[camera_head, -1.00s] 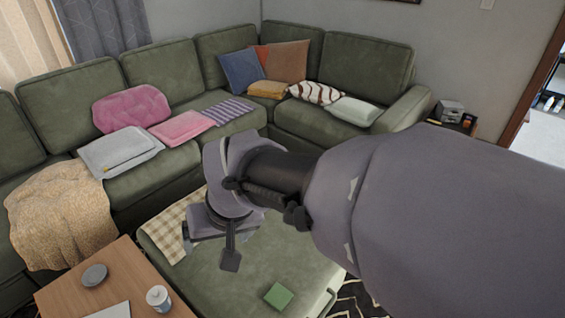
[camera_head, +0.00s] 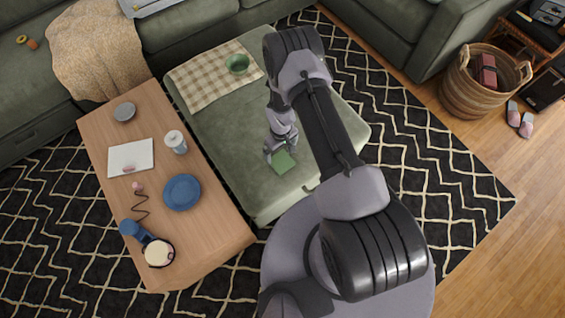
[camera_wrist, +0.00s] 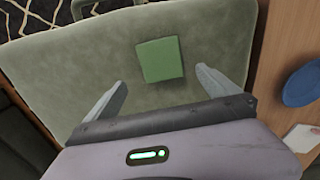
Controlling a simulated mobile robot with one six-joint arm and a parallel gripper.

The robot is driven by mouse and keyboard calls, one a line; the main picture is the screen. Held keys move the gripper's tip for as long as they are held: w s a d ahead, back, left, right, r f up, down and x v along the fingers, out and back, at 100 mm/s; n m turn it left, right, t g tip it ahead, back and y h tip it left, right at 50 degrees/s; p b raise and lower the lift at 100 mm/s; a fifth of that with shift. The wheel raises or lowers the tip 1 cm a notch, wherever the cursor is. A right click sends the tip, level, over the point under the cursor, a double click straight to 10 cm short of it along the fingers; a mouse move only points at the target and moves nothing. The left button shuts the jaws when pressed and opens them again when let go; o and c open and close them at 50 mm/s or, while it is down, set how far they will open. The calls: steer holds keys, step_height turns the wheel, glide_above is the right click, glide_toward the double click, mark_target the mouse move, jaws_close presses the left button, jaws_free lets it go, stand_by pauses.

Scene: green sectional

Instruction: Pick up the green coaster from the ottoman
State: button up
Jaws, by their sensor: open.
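The green coaster (camera_head: 283,162) is a flat square lying on the green ottoman (camera_head: 222,130), near its front end. My gripper (camera_head: 280,155) is over the ottoman right at the coaster in the head view. In the wrist view the coaster (camera_wrist: 160,59) lies ahead of and between the two spread fingers of my gripper (camera_wrist: 160,84). The fingers are open and empty. The coaster is fully visible there, with bare ottoman (camera_wrist: 95,60) around it. I cannot tell how high the fingertips are above it.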

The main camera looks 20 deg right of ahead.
mark_target(281, 161)
step_height(281, 161, down, 8)
steer(key=b, duration=0.3)
steer(key=shift+s+a, duration=0.1)
steer(key=shift+s, duration=0.05)
steer(key=shift+c, duration=1.1)
steer(key=c, duration=1.2)
steer(key=shift+o, duration=0.2)
steer(key=shift+r, duration=0.1)
